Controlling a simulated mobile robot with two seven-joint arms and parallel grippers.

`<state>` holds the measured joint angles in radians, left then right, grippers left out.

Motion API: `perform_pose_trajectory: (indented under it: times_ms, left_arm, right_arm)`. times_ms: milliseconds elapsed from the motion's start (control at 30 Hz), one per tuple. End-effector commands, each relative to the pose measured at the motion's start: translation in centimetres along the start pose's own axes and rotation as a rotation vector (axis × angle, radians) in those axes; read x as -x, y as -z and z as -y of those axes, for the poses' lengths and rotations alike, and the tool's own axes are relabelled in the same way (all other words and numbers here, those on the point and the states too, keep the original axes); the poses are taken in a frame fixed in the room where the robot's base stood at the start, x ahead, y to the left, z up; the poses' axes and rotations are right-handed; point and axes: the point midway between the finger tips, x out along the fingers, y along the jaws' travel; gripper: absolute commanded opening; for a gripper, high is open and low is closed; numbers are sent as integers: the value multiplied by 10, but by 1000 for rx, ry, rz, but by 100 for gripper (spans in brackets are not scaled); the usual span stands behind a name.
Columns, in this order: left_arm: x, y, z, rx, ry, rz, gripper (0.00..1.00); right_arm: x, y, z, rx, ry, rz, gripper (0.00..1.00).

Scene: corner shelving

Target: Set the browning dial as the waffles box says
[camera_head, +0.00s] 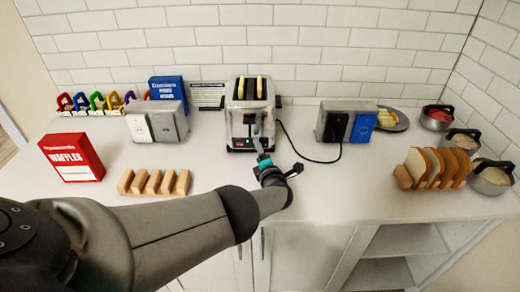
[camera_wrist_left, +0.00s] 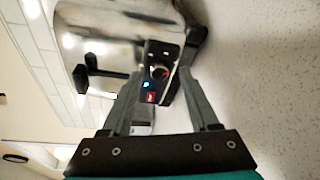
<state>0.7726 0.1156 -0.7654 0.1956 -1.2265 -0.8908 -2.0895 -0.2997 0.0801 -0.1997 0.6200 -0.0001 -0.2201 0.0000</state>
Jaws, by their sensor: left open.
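The toaster (camera_head: 250,112) stands at the back middle of the counter, with pale slices in its two slots. In the left wrist view the shiny toaster (camera_wrist_left: 110,35) lies sideways, with its black lever (camera_wrist_left: 85,78) and a dark control panel. The round browning dial (camera_wrist_left: 160,73) is on that panel, near a blue light and a red button; its setting is too small to read. My left gripper (camera_head: 262,140) is open in front of the panel, its fingers (camera_wrist_left: 157,90) on either side of it. The red waffles box (camera_head: 72,157) stands at the left; only "WAFFLES" is legible.
A wooden rack (camera_head: 155,183) is front left. Bread slices (camera_head: 438,168) and bowls (camera_head: 491,177) stand right. A blue box (camera_head: 168,90) and small sign (camera_head: 208,95) are behind.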

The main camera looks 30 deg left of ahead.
Motion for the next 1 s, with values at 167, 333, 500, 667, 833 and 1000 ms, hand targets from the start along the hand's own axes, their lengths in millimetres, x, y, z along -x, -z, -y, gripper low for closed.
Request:
perform_pose_trajectory:
  times_ms: [167,333,500,667,833,1000]
  left_arm:
    - [19,-2,-4,-1,2,1,61]
    - [41,-2,-4,0,3,2,61]
    - [64,-2,-4,0,2,1,61]
    - [88,-2,-4,0,3,1,61]
    - [115,-2,-4,-1,2,2,61]
    - [135,-1,-2,1,1,1,61]
  right_arm:
    - [22,2,0,0,0,0,50]
    - [40,4,0,0,0,0,50]
    - [58,5,-1,0,0,0,50]
    - [75,7,-1,0,0,0,50]
    - [92,8,-1,0,1,0,50]
    - [102,9,-1,0,1,0,50]
